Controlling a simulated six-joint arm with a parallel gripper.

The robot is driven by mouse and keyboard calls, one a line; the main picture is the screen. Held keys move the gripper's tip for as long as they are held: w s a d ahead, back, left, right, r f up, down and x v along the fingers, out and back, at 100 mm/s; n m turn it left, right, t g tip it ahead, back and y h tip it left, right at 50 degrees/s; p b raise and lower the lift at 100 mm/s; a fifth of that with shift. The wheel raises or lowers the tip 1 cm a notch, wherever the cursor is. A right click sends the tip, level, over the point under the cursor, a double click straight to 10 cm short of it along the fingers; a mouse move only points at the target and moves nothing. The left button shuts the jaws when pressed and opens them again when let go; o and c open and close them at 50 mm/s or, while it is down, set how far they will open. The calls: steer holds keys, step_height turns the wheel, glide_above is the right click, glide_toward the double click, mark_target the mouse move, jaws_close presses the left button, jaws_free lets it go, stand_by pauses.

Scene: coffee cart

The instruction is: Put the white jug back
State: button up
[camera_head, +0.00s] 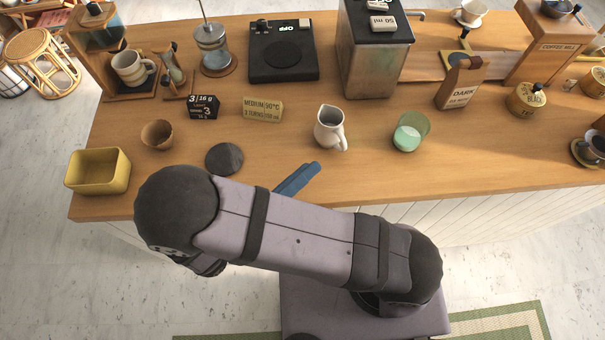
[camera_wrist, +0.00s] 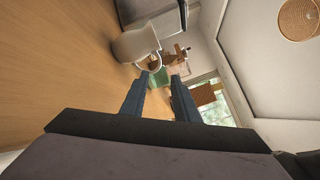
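The white jug (camera_head: 330,127) stands upright on the wooden counter, its handle toward the counter's front edge. In the wrist view the jug (camera_wrist: 135,43) shows sideways, beyond my fingertips and left of them. My gripper (camera_head: 311,167) is low at the counter's front edge, in front of the jug and slightly left of it, apart from it. The wrist view shows the two blue fingers (camera_wrist: 159,77) spread with nothing between them, so it is open. A dark round coaster (camera_head: 224,159) lies bare on the counter to the left.
A glass with pale green contents (camera_head: 406,137) stands right of the jug. Small signs (camera_head: 262,109), a brown cup (camera_head: 157,134) and a yellow bin (camera_head: 98,173) are to the left. A metal machine (camera_head: 373,65) and a black scale (camera_head: 283,60) stand behind. Counter around the jug is clear.

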steer(key=shift+s, duration=0.1)
steer(key=d+m+g, duration=0.2)
steer(key=m, duration=0.1)
steer(key=s+d+m+g, duration=0.1)
steer(key=d+m+g, duration=0.4)
steer(key=m+g, duration=0.1)
steer(key=shift+s+d+f, duration=0.15)
steer(key=shift+d+f, duration=0.05)
steer(key=shift+f, duration=0.15)
steer(key=d+m+g+y, duration=0.1)
steer(key=m+y, duration=0.3)
steer(key=m, duration=0.5)
steer(key=d+m+g+y, duration=0.2)
steer(key=m+y, duration=0.3)
steer(key=m, duration=0.4)
steer(key=d+m+g+y, duration=0.1)
steer(key=m+y, duration=0.3)
steer(key=m, duration=0.5)
steer(key=shift+d+f+y, duration=0.15)
steer(key=shift+y, duration=0.15)
steer(key=shift+w+d+r+m, duration=0.3)
steer(key=shift+w+m, duration=0.15)
steer(key=shift+m, duration=0.55)
